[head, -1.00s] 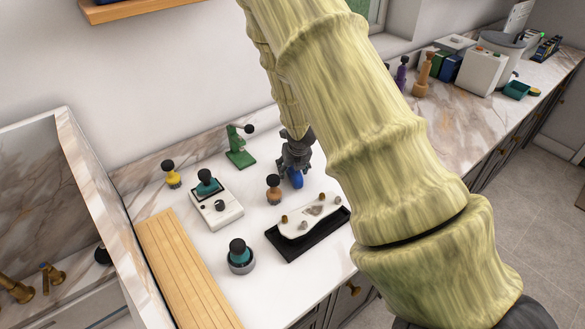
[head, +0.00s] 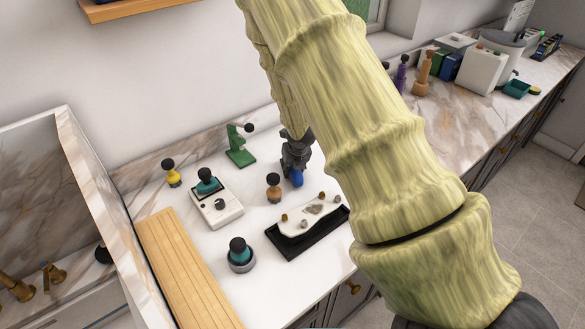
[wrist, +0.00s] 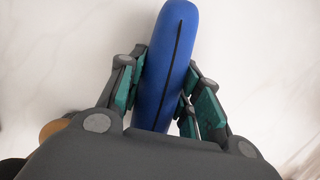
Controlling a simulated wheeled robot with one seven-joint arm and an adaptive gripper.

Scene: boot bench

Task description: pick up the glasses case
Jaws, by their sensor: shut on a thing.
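The glasses case (wrist: 168,60) is a long blue rounded case with a dark seam along its length. In the wrist view it stands between the two fingers of my gripper (wrist: 160,92), which is shut on it. In the head view the blue case (head: 297,179) shows just below my dark gripper (head: 296,160), over the white worktop. Most of the case is hidden behind the gripper there. I cannot tell whether its lower end touches the worktop.
A brown-orange knobbed piece (head: 273,187) stands close left of the gripper. A black tray (head: 285,247) with a white slab (head: 312,214) lies in front. A white box (head: 217,210), a green stand (head: 240,150) and a wooden board (head: 185,268) are further left.

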